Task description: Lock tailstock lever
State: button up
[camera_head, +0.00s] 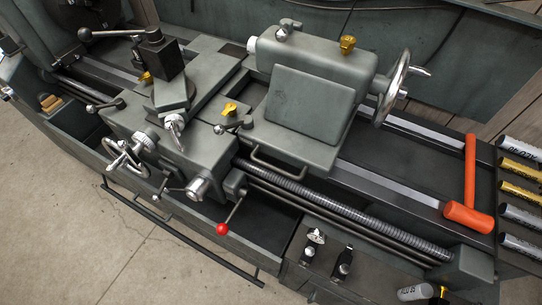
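The tailstock (315,95) is a grey-green block at the upper middle of the lathe, with a spoked handwheel (397,85) on its right end. A small metal lever with a knob (285,30) sits on its top left. A yellow knob (347,44) sits on its top right. I cannot tell for sure which of these is the lock lever, or whether it is locked. A bent handle (275,168) is low on the tailstock's front. My gripper is not in view.
The carriage (165,130) with its tool post stands close left of the tailstock. A red-ended lever (222,229) juts out in front. An orange hammer (468,215) lies across the bed's right end, beside several labelled cylinders (520,170). The floor at front left is clear.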

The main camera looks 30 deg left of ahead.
aim_at(246, 123)
jog(key=i+j+u, duration=0.2)
jog(key=u, duration=0.9)
